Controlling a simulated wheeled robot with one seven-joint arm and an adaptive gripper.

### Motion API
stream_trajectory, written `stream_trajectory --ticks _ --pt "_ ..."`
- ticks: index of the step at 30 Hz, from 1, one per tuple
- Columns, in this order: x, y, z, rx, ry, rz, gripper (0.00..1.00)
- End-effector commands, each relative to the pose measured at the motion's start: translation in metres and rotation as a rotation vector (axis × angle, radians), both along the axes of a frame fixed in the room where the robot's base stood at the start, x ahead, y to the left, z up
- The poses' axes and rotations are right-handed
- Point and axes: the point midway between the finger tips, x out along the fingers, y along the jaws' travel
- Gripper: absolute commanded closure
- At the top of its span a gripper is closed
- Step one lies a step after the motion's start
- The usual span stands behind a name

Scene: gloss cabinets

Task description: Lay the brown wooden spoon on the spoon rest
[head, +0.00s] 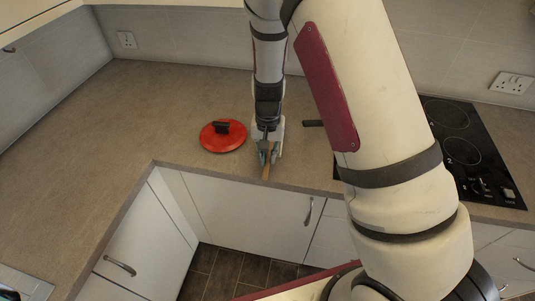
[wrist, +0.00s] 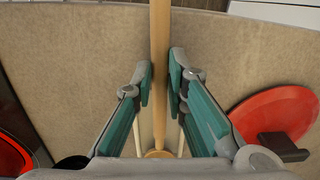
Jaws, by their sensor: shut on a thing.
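My gripper (head: 267,152) is over the counter close to its front edge, right of the red lid. Its teal-padded fingers, also in the wrist view (wrist: 160,84), are shut on the brown wooden spoon (head: 266,172). In the wrist view the spoon's long straight shaft (wrist: 160,35) runs from the top edge down between the fingers. A rounded brown end shows low between them. Pale strips lie beside the shaft there; I cannot tell whether they belong to the spoon rest. I cannot make out the spoon rest clearly in either view.
A red round lid (head: 222,136) with a black knob lies left of my gripper; it shows at right in the wrist view (wrist: 278,115). A black hob (head: 465,150) is to the right, partly behind my arm. A dark handle (head: 313,123) sticks out there. The left counter is clear.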

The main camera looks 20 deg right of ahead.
Motion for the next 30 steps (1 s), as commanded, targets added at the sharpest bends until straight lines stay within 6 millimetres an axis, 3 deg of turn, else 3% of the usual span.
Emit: stream_trajectory --ticks 15,16,18,30 --pt "-0.0002 -0.0001 -0.0099 0.001 0.002 0.000 1.00" --pt "-0.0003 0.0000 -0.0095 0.000 0.001 0.000 0.80" --pt "-0.0003 0.0000 -0.0093 0.000 0.001 0.000 0.64" --pt "0.0007 0.0003 -0.0034 0.000 -0.002 0.001 0.63"
